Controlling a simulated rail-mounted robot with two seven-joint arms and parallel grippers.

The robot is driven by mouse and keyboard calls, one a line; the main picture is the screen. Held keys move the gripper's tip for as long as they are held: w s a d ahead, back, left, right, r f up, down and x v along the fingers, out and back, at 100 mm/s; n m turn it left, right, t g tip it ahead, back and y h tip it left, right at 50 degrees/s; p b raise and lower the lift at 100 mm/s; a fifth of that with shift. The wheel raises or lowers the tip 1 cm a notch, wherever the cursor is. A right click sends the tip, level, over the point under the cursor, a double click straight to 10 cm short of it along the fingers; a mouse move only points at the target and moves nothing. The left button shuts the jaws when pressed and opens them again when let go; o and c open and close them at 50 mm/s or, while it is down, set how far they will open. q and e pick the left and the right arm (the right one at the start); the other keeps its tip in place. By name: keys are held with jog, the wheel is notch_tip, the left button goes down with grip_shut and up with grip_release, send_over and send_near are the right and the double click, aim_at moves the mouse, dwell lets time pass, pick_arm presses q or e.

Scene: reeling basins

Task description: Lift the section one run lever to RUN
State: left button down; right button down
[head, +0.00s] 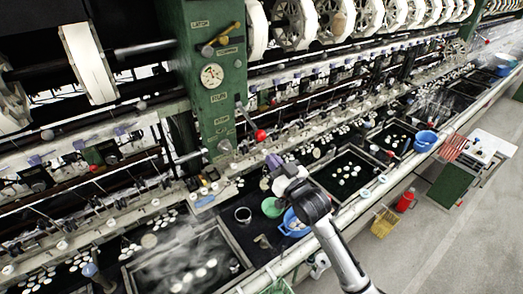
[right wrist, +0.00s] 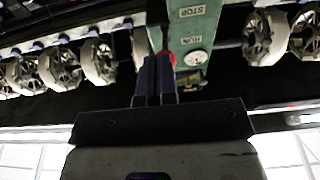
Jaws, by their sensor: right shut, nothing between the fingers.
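The run lever's red knob (head: 261,135) stands out from the green column on a thin dark rod that slopes down and to the right. My right gripper (head: 273,161) is just below and slightly right of the knob in the head view, with its fingers shut and empty. In the right wrist view the shut purple fingers (right wrist: 154,77) partly cover the red knob (right wrist: 172,60), which shows at their right edge. I cannot tell whether they touch it. The green column (right wrist: 197,25) carries STOP and RUN plates behind. My left gripper is not in view.
A round gauge (head: 212,75) and a yellow handle (head: 222,40) are higher on the column. Below my right gripper are a green bowl (head: 271,207), a blue basin (head: 293,226) and dark basins with floating cocoons. White reels (head: 293,22) line the back.

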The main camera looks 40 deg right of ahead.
jog(key=w+r, duration=0.1)
jog(key=w, duration=0.5)
jog(key=shift+w+d+r, duration=0.1)
jog(key=shift+r, duration=0.1)
dwell(0.5)
jog(key=shift+r+p, duration=0.45)
jog(key=shift+p, duration=0.25)
jog(key=shift+r, duration=0.1)
